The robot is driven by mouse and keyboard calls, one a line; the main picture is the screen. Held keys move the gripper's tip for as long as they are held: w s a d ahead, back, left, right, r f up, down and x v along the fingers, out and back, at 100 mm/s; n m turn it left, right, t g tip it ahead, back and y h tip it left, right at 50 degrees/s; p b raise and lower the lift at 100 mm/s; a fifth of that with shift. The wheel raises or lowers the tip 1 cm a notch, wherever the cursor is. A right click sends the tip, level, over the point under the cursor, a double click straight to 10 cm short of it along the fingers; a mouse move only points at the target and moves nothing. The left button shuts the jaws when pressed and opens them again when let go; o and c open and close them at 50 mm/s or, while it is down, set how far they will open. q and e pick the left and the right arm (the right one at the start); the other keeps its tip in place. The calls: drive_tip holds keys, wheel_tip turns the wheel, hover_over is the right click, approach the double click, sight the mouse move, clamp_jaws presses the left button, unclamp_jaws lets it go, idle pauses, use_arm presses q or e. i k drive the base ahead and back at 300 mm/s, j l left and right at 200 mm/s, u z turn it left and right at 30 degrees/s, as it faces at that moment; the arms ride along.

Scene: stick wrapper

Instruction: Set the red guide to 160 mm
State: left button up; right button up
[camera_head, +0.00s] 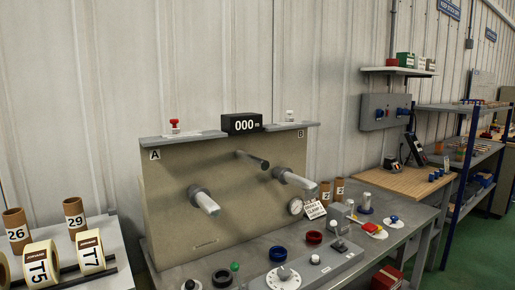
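A small red-topped piece (174,123) stands on the left end of the grey top ledge (160,139) of the machine, above the label A. It is the red part most like a guide, but I cannot tell for sure. A pale plate or scale lies at its foot, with no readable marks. A black display (241,124) in the middle of the ledge reads 000. A similar white-topped piece (290,116) stands on the right end, near the label B. Neither of my grippers shows in this view.
Two pale-ended rollers (205,202) (298,180) and a dark bar (252,160) stick out from the beige panel (225,225). A control box (310,262) with dials and knobs sits in front. Numbered rolls (40,264) stand on the left table. A wooden bench (420,182) is at right.

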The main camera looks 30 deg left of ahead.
sight(173, 130)
drive_tip(key=u, duration=1.55)
